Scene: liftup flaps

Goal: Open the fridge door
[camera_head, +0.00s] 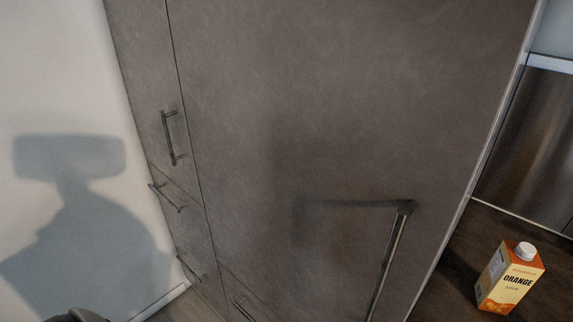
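A large dark grey-brown door panel (330,110) fills the middle of the head view and looks shut, flush with the panels beside it. A long dark bar handle (390,258) stands near its right edge, its lower end cut off by the frame. A shadow lies to the left of the handle. No label shows whether this panel is the fridge door. Neither of my grippers can be made out in view.
An orange juice carton (511,278) stands on the dark counter (465,260) at the right. Narrow cabinet fronts with a bar handle (169,138) and several lower handles are on the left. A white wall (60,80) with a shadow on it is at far left.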

